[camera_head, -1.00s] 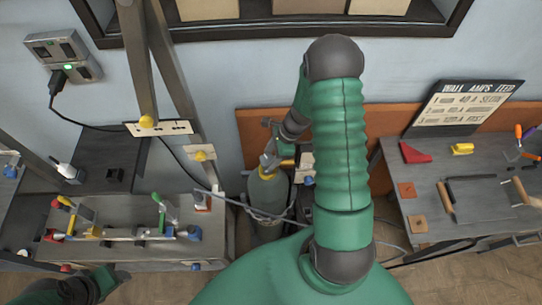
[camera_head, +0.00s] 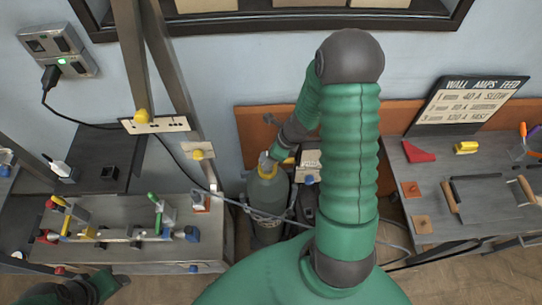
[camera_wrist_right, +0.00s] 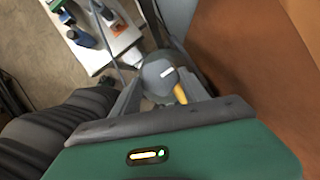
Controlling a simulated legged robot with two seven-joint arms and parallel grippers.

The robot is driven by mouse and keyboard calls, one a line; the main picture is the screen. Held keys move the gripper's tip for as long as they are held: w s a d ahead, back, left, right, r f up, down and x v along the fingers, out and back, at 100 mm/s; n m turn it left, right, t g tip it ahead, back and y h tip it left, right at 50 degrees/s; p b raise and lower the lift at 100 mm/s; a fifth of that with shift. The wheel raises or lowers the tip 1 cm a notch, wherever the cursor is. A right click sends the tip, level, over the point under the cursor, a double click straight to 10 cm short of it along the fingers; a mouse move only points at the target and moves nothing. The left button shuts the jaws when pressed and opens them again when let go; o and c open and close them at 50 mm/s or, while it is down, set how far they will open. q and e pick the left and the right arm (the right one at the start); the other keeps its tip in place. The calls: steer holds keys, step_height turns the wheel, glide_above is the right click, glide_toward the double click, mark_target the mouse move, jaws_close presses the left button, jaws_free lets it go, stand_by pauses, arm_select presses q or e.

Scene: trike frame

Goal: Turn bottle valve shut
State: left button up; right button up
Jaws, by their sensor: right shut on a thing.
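The grey-green gas bottle (camera_head: 267,192) stands upright on the floor between the two benches, its valve (camera_head: 265,161) at the top. My right gripper (camera_head: 269,159) reaches down to the valve, and my forearm partly covers the area. In the right wrist view my right gripper (camera_wrist_right: 158,88) has its fingers on either side of a round grey valve part (camera_wrist_right: 158,72) with a white mark. A yellow piece (camera_wrist_right: 180,94) shows beside the right finger. The gripper is shut on the valve. My left gripper (camera_head: 118,280) is low at the left; its jaws are too small to read.
A left bench (camera_head: 150,255) carries clamps with coloured handles. A right bench (camera_head: 440,195) holds a red wedge, a yellow block and a tray, with a sign (camera_head: 468,103) behind. A cable and hose run near the bottle. An orange-brown board (camera_head: 250,125) stands behind it.

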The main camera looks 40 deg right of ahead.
steer(key=shift+w+r, duration=0.15)
steer(key=shift+w, duration=0.1)
steer(key=o, duration=1.1)
steer(key=shift+o, duration=1.3)
steer(key=p+v, duration=0.4)
steer(key=v, duration=1.2)
steer(key=shift+r, duration=0.25)
steer(key=shift+s+d, duration=0.1)
steer(key=shift+d, duration=0.05)
